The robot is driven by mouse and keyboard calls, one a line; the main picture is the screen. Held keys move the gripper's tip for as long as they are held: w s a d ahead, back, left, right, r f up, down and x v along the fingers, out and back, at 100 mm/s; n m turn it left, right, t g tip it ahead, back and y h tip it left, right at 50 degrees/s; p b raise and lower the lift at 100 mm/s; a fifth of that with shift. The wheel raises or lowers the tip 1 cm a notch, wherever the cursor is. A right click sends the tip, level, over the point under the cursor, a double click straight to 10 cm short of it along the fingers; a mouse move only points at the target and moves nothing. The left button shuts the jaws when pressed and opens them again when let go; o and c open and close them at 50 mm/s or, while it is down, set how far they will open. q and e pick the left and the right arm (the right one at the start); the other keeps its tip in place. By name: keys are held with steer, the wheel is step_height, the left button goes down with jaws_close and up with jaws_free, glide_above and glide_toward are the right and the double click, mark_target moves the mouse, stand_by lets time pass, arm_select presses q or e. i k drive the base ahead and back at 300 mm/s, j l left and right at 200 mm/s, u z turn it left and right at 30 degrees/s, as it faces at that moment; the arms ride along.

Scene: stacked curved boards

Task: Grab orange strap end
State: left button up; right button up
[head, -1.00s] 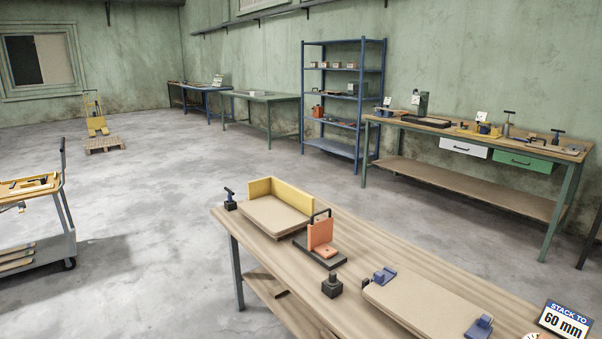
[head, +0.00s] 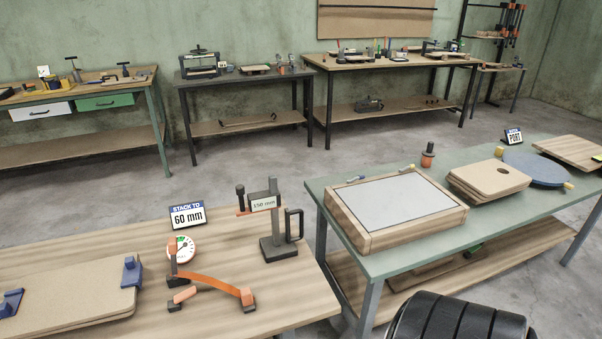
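An orange strap (head: 212,283) lies on the wooden table (head: 235,245), arched between a dark upright post with a round dial gauge (head: 181,250) and a small dark block with an orange top (head: 247,298). A short orange piece (head: 185,294) sits at the strap's left, near the post's base. I cannot tell which of these is the strap's loose end. Neither of my grippers is in view.
A "STACK TO 60 mm" sign (head: 187,215) and a dark stand with a "150 mm" label (head: 272,235) stand behind the strap. Thin boards with blue clamps (head: 75,295) lie left. A green table (head: 400,265) stands right, across a narrow gap.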

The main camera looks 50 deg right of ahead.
mark_target(247, 300)
steer(key=l+z, duration=0.1)
steer(key=z, duration=0.65)
steer(key=i+l+z, duration=0.1)
steer(key=z, duration=0.25)
